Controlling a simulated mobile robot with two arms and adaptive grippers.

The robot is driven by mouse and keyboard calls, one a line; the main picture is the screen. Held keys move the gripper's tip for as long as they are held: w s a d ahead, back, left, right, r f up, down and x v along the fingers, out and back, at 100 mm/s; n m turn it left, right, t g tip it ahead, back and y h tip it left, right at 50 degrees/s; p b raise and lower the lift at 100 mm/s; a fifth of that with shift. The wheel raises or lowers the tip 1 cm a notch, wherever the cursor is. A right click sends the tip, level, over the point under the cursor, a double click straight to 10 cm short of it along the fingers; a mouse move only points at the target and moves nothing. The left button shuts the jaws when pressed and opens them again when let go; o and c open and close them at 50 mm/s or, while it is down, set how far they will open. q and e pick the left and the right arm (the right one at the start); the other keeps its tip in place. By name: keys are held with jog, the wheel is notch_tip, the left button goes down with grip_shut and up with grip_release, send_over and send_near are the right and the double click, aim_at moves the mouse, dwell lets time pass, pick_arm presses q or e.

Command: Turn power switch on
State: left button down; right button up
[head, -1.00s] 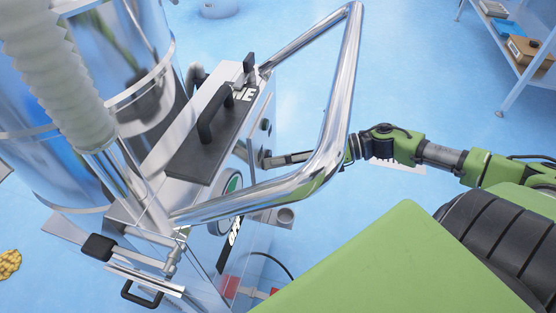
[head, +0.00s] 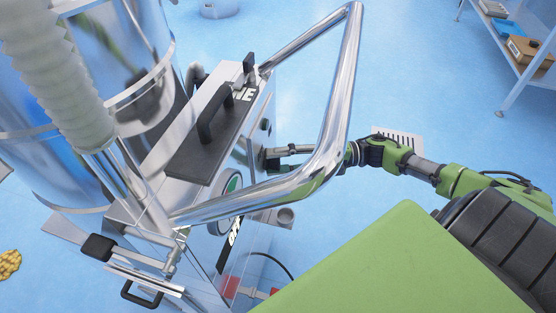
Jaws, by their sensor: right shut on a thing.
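The steel machine (head: 255,215) stands at the left centre, with its control side facing right. My right gripper (head: 272,157) reaches in from the right behind the bent steel tube and meets that side, shut on a small part there. This part seems to be the power switch, but the fingers and the machine's edge hide it, so its position cannot be told. My left gripper is not in view.
A bent steel tube handle (head: 335,115) stands out between me and my right gripper. A black handle (head: 210,120) sits on the machine's top. A shelf with boxes (head: 530,50) stands at the top right. The blue floor is mostly clear.

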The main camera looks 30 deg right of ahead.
jog(key=m+t+y, duration=0.1)
jog(key=m, duration=0.2)
jog(key=shift+m, duration=0.4)
jog(key=m+t, duration=0.1)
jog(key=m, duration=0.1)
jog(key=shift+m+y+p, duration=0.3)
jog(key=shift+p, duration=0.05)
jog(key=shift+m, duration=0.4)
jog(key=shift+m+t, duration=0.5)
jog(key=shift+m, duration=0.3)
jog(key=shift+f+m+t+p, duration=0.1)
jog(key=shift+m+t+p, duration=0.25)
jog(key=shift+m, duration=0.35)
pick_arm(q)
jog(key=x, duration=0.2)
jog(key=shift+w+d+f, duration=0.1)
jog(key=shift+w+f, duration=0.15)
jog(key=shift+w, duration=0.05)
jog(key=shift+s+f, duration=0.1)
